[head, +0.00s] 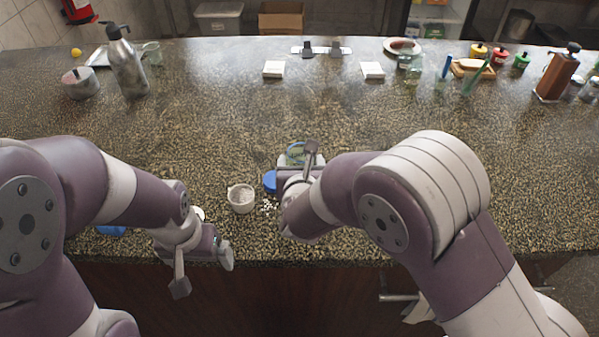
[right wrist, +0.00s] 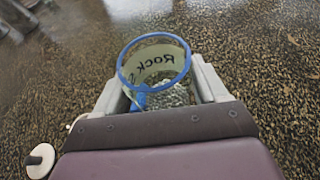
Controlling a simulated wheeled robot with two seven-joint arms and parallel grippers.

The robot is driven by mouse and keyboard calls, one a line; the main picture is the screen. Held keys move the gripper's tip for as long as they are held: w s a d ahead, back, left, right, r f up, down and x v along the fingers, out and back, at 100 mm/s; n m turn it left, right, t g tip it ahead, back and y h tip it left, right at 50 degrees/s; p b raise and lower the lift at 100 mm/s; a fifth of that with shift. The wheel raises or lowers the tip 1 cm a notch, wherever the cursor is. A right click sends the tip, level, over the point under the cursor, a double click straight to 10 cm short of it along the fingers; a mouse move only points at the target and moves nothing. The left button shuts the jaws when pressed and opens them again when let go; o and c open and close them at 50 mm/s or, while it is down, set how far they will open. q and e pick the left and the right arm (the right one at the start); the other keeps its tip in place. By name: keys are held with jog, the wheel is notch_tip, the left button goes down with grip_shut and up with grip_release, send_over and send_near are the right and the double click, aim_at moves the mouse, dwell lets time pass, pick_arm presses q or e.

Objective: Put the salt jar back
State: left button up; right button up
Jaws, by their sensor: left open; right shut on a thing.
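The salt jar (head: 297,153) is clear, with a blue rim and a label reading "Rock" in the right wrist view (right wrist: 155,68). White grains lie inside it. My right gripper (right wrist: 160,88) is shut on the jar, a finger on each side; its mouth is uncovered. In the head view the arm partly hides the jar, and I cannot tell whether it touches the counter. A blue round piece (head: 269,181), perhaps its lid, lies just left of the right gripper. My left gripper (head: 204,270) is open and empty at the counter's front edge.
A small white cup (head: 241,198) with pale contents stands between the grippers, spilled white grains (head: 268,206) beside it. The counter's middle (head: 230,120) is clear.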

jog(key=f, duration=0.2)
jog(key=w+f, duration=0.1)
jog(key=f, duration=0.1)
jog(key=shift+w+a+f+p, duration=0.1)
jog(key=shift+a+f+p, duration=0.05)
jog(key=shift+f+p, duration=0.25)
jog(key=shift+f+b, duration=0.2)
jog(key=shift+b, duration=0.2)
jog(key=o, duration=1.2)
